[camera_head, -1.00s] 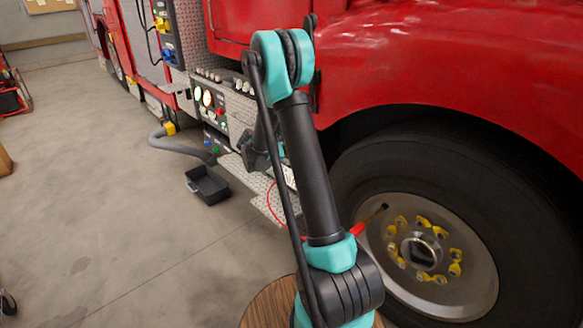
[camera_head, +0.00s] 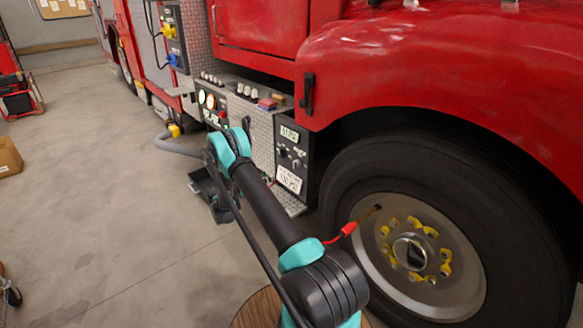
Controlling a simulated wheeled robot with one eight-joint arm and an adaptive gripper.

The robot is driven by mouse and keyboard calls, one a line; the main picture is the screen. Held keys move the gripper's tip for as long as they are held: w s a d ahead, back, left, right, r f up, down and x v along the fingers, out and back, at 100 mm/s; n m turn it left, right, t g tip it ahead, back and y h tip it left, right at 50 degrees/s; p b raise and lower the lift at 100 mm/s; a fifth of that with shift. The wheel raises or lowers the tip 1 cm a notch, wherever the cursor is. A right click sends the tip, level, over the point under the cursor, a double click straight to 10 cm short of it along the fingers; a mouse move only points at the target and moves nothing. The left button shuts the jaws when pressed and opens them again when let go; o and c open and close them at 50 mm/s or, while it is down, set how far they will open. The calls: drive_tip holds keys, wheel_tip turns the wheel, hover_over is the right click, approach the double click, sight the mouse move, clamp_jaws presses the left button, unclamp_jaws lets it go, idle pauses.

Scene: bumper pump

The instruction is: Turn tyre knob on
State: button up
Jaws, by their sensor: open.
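A black control panel (camera_head: 291,158) with small dark knobs (camera_head: 290,153) and white labels is on the truck's side, just left of the front tyre (camera_head: 345,180). Which knob is the tyre knob, and its setting, are too small to tell. A red air line with a red connector (camera_head: 348,229) reaches toward the valve stem (camera_head: 372,211) on the wheel. My arm crosses the lower middle, its teal elbow left of the panel.
A silver pump panel (camera_head: 228,105) with gauges and valves lies left of the black panel. A brown box (camera_head: 9,158) is far left.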

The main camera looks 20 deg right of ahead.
sight(294, 168)
drive_tip(key=x, duration=1.7)
drive_tip(key=shift+d+f, duration=0.1)
drive_tip(key=shift+d, duration=0.05)
drive_tip(key=c, duration=1.2)
